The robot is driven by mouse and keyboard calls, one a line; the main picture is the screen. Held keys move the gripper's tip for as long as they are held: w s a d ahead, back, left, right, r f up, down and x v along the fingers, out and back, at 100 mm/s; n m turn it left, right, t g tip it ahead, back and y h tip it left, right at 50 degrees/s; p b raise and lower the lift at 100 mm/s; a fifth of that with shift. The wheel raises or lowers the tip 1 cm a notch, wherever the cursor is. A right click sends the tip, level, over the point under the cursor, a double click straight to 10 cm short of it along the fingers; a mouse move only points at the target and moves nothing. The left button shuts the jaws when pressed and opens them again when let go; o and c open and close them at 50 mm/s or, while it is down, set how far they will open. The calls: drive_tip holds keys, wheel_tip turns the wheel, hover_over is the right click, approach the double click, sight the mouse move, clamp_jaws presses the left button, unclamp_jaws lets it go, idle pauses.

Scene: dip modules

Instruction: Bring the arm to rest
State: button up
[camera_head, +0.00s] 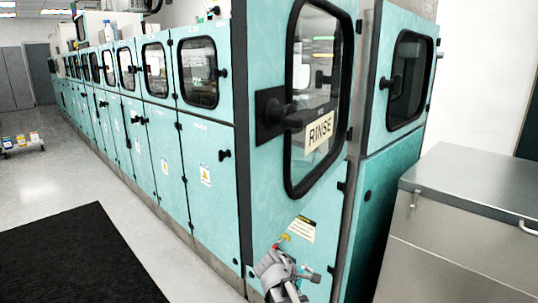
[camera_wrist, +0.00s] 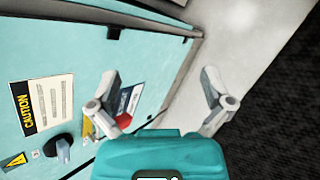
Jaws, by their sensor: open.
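My gripper (camera_wrist: 160,78) is open in the wrist view, its two grey fingers spread wide with nothing held between them. The left finger shows in front of the teal cabinet panel, and the right finger over the pale floor. In the head view a grey part of my gripper and wrist (camera_head: 277,273) shows at the bottom centre, in front of the lower part of the teal cabinet (camera_head: 262,190) with the RINSE sign (camera_head: 320,131). I cannot tell whether it touches the cabinet. The fingertips are not clear in that view.
A long row of teal cabinets (camera_head: 160,120) with windows and dark handles runs back to the left. A metal cabinet (camera_head: 470,190) stands at the right. A dark mat (camera_head: 75,260) lies on open floor at the left. A low cart (camera_head: 22,145) stands farther back.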

drive_tip(key=s+d+r+m+g+y+p, duration=0.2)
drive_tip(key=s+r+m+y+p, duration=0.2)
drive_tip(key=r+p, duration=0.5)
drive_tip(key=s+d+r+m+g+y+p, duration=0.1)
drive_tip(key=s+d+r+m+y+p, duration=0.2)
drive_tip(key=s+r+m+p, duration=0.4)
wheel_tip(320, 180, up, 3)
drive_tip(key=m+y+p, duration=0.1)
drive_tip(key=p, duration=0.6)
drive_tip(key=shift+d+r+m+g, duration=0.15)
drive_tip(key=shift+m+g, duration=0.25)
idle(1.5)
